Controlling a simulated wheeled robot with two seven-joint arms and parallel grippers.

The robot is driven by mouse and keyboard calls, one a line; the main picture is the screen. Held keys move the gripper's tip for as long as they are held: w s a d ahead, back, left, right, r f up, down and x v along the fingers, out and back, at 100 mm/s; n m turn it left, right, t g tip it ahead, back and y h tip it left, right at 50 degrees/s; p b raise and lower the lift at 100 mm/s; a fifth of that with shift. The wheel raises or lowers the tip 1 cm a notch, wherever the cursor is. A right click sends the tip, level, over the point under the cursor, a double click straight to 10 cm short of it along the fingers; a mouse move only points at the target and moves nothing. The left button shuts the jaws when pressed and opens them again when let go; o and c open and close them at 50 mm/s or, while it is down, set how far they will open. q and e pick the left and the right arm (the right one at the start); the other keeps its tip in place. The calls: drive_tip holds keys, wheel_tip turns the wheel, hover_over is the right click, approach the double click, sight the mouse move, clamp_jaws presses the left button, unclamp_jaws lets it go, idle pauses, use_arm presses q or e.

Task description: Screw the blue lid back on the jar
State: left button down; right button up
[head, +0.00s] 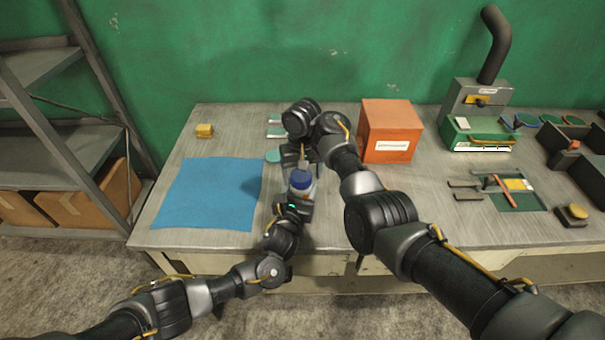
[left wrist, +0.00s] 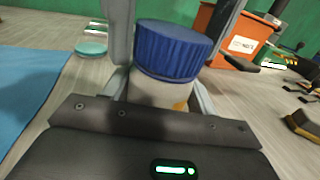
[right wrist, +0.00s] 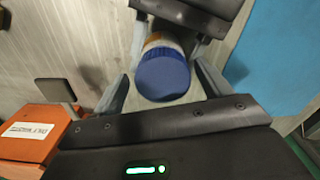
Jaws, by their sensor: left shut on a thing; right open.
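The blue lid (head: 301,180) sits on top of the pale jar (left wrist: 160,93). The ribbed lid (left wrist: 172,48) looks seated in the left wrist view, but I cannot tell how tight it is. My left gripper (head: 294,203) is shut on the jar and holds it upright near the front of the table. My right gripper (head: 303,165) is open above the lid. In the right wrist view the lid (right wrist: 163,75) lies between its spread fingers, with space at the sides. The jar's lower part is hidden by my left gripper.
A teal disc (head: 273,156) lies behind the jar. An orange box (head: 390,125) stands right of my right arm. A grey-green machine (head: 474,125) and trays fill the right side.

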use_arm(q)
drive_tip(key=shift+s+d, duration=0.1)
drive_tip(key=shift+d, duration=0.05)
use_arm(e)
drive_tip(key=shift+r, duration=2.3)
drive_tip(key=shift+c, duration=0.4)
